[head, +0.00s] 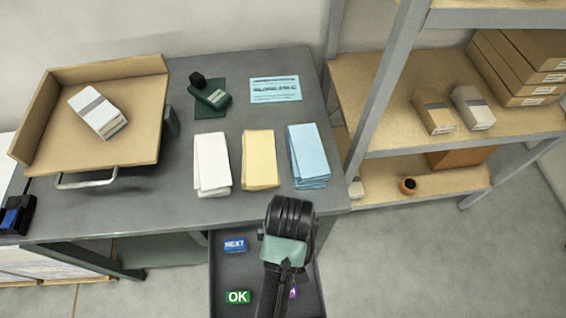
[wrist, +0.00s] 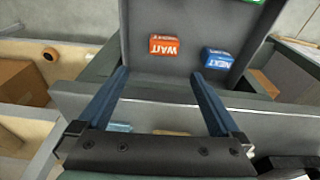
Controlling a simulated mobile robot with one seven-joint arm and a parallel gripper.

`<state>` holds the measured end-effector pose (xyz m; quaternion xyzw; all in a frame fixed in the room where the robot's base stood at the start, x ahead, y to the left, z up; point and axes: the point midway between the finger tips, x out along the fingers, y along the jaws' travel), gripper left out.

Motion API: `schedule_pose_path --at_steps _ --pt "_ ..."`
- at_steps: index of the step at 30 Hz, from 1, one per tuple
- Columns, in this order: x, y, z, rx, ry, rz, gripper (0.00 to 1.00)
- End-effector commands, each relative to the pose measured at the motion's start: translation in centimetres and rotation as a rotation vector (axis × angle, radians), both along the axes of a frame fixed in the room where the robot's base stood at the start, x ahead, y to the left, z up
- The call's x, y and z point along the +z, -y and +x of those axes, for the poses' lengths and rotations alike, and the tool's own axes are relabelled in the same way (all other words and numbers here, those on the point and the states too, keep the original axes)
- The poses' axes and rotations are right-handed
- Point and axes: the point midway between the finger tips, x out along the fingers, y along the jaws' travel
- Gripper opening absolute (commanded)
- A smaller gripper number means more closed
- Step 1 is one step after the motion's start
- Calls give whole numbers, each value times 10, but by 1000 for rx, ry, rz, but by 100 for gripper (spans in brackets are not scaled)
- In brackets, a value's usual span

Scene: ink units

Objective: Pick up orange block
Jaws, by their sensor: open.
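The orange block (wrist: 164,45) is marked WAIT and lies in the open grey drawer (wrist: 138,60), seen in the wrist view. In the head view my arm hides it. My gripper (wrist: 160,74) is open and empty, its two blue fingers pointing towards the drawer, with the orange block ahead between their tips and apart from them. In the head view my arm reaches over the drawer and its fingers do not show.
A blue NEXT block (head: 235,246) and a green OK block (head: 237,297) share the drawer, with a purple item (head: 293,292) beside my arm. The desk (head: 140,215) above holds paper stacks. A shelf rack (head: 385,120) stands at right.

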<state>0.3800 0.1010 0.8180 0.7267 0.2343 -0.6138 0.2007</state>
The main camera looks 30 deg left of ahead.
Motion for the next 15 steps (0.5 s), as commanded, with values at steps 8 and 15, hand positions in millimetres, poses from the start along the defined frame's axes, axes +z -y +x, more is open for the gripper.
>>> schedule_pose_path --at_steps 8,15 --pt "-52 -4 -1 7 -25 -7 100" --pt "-78 -6 3 5 -20 -5 100"
